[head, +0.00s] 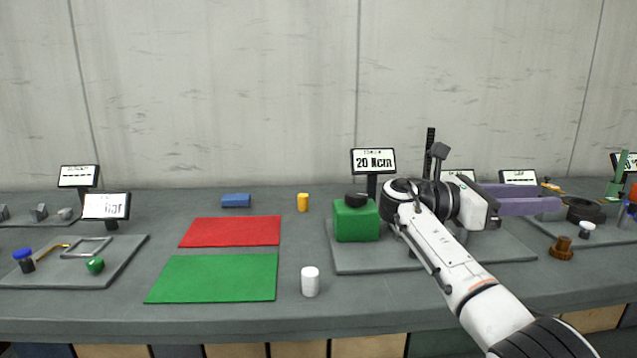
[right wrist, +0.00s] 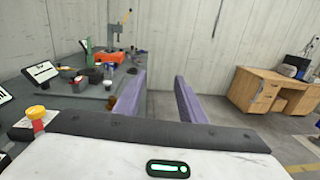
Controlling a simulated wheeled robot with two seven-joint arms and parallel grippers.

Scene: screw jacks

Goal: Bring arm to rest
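My right arm reaches in from the lower right in the head view. Its gripper (head: 530,198) has purple fingers that point right, above the right part of the bench. In the right wrist view the two fingers (right wrist: 160,98) stand apart with nothing between them, so the gripper is open and empty. The wrist hides part of the grey board (head: 375,262) behind it. A green block (head: 357,222) with a black knob stands on that board, just left of the wrist. My left gripper is not in view.
A brown knob (head: 562,248) stands right of the wrist. A wooden desk (right wrist: 270,95) stands beyond open floor.

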